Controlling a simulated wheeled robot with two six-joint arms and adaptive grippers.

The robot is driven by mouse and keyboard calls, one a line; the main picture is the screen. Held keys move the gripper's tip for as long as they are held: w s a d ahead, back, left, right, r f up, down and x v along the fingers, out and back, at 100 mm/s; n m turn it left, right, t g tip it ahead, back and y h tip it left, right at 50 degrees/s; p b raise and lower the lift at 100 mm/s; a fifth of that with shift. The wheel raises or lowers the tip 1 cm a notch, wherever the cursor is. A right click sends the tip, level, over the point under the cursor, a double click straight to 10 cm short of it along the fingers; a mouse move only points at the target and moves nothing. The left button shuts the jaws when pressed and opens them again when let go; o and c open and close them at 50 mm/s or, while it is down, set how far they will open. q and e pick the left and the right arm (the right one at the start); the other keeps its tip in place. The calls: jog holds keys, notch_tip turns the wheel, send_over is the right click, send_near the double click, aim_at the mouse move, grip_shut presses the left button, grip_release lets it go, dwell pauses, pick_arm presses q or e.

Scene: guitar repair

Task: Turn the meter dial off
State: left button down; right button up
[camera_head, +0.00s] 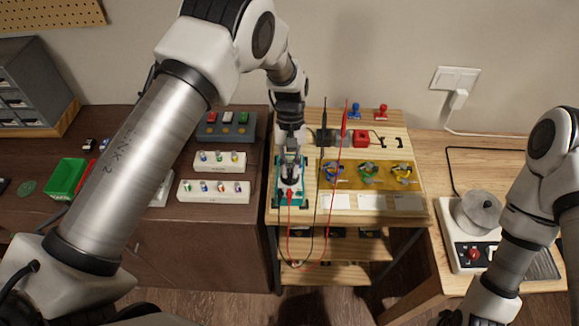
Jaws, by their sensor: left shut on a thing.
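The meter (278,196) is a teal-edged box lying at the left side of the light wooden bench top. Red and black leads run from its lower end. My left gripper (290,178) points down over the meter's middle and is shut on the meter dial. The fingers hide the dial, so its setting cannot be read. My right arm comes in at the right edge, and its gripper is out of the picture.
Two probes stand upright nearby. White racks (213,197) sit on the dark table at left. A white device with a round metal pot (478,212) stands at right.

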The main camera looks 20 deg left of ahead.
dwell(0.5)
pick_arm(q)
jog(key=c, duration=1.2)
grip_release()
jog(key=v, duration=1.1)
jog(key=shift+w+r, duration=0.3)
jog(key=shift+r, duration=0.05)
